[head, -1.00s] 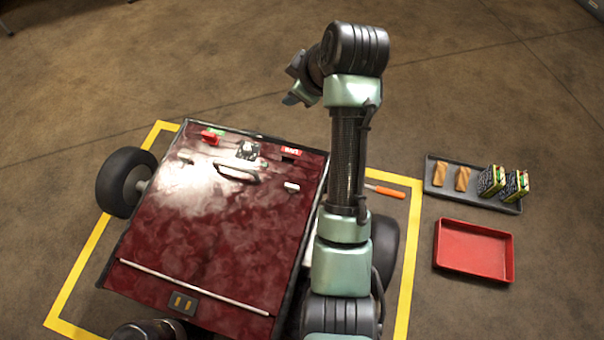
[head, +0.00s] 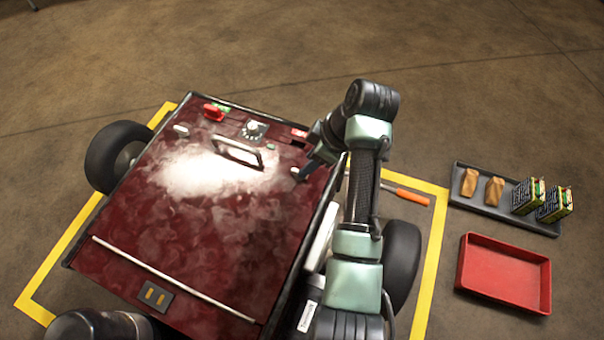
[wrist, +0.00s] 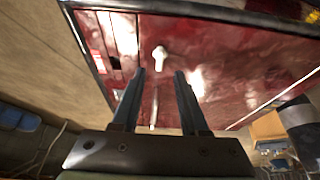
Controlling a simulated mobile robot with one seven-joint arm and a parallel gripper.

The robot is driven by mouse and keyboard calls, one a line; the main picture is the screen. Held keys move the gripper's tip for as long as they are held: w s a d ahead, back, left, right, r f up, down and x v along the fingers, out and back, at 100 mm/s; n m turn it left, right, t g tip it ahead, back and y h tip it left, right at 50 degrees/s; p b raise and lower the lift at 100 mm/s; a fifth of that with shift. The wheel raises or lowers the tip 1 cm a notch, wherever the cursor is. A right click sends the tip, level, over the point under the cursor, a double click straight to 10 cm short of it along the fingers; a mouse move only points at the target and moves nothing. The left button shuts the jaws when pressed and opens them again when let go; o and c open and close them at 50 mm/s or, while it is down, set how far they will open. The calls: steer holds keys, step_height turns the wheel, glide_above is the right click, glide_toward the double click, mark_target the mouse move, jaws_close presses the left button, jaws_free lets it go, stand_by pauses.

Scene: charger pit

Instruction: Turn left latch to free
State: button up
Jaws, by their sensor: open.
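The dark red lid panel (head: 190,240) carries two small white latches. One latch (head: 181,130) is at the panel's upper left in the head view. The other latch (head: 295,171) is at its upper right, partly covered by my gripper. My gripper (head: 304,172) is open and points down at this right-hand latch. In the wrist view, a white latch (wrist: 159,54) shows beyond and between the two open fingertips of my gripper (wrist: 160,73), with no visible contact. The panel (wrist: 230,50) fills much of that view.
A dark handle (head: 238,151), a knob (head: 255,129) and a red switch (head: 213,112) lie between the latches. An orange-handled tool (head: 405,195) lies right of the cart. A red tray (head: 505,297) and a dark tray with packages (head: 487,207) are farther right.

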steer(key=b+x, duration=0.2)
steer(key=x, duration=0.3)
jaws_close()
stand_by(0.3)
